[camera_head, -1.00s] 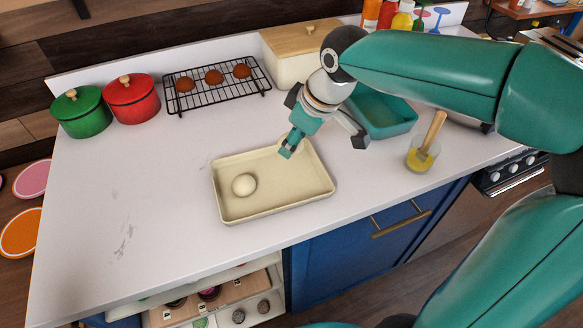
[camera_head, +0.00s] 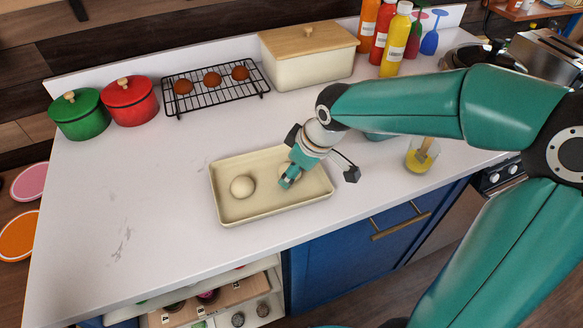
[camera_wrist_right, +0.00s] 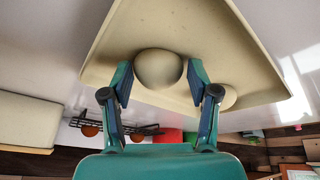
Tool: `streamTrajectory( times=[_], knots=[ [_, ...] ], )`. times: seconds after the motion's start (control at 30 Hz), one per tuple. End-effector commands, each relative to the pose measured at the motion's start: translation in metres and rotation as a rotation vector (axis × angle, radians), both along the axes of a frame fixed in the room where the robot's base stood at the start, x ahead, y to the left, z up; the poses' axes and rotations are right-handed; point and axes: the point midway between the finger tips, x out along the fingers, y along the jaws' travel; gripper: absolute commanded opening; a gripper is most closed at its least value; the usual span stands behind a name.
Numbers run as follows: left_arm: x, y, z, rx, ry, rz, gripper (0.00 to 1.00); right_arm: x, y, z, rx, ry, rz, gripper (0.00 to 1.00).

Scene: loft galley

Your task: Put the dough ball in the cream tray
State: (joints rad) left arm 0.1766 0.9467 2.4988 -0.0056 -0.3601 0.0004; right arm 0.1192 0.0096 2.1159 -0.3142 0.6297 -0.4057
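The cream tray (camera_head: 232,212) lies on the white counter; its floor and rim fill the top of the right wrist view (camera_wrist_right: 215,40). One pale dough ball (camera_head: 242,187) rests in its left part and shows at the right of the wrist view (camera_wrist_right: 229,97). In the head view my right gripper (camera_head: 288,178) is low over the tray's right half and mostly hides that ball. Whether the ball touches the tray floor is unclear. My left gripper is out of view.
A cooling rack (camera_head: 215,88) with brown buns, green (camera_head: 79,115) and red (camera_head: 130,102) pots and a bread bin (camera_head: 310,65) stand behind. A glass of yellow liquid (camera_head: 421,157) stands right of the tray. A teal dish is mostly hidden by my arm. The counter's left is clear.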

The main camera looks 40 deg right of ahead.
Motion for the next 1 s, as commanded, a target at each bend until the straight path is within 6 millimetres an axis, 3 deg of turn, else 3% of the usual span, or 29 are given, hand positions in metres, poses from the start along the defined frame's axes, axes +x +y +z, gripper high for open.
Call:
streamTrajectory(
  times=[0.07, 0.53, 1.0],
  knots=[
    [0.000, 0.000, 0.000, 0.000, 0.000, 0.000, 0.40, 0.000, 0.000, 0.000, 0.000, -0.001, 0.000, 0.78],
    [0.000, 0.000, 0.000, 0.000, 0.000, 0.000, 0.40, -0.002, -0.001, 0.010, 0.000, -0.006, -0.001, 0.78],
    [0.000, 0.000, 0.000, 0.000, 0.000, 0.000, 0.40, -0.033, -0.008, 0.088, 0.000, -0.008, 0.001, 0.78]
  ],
)
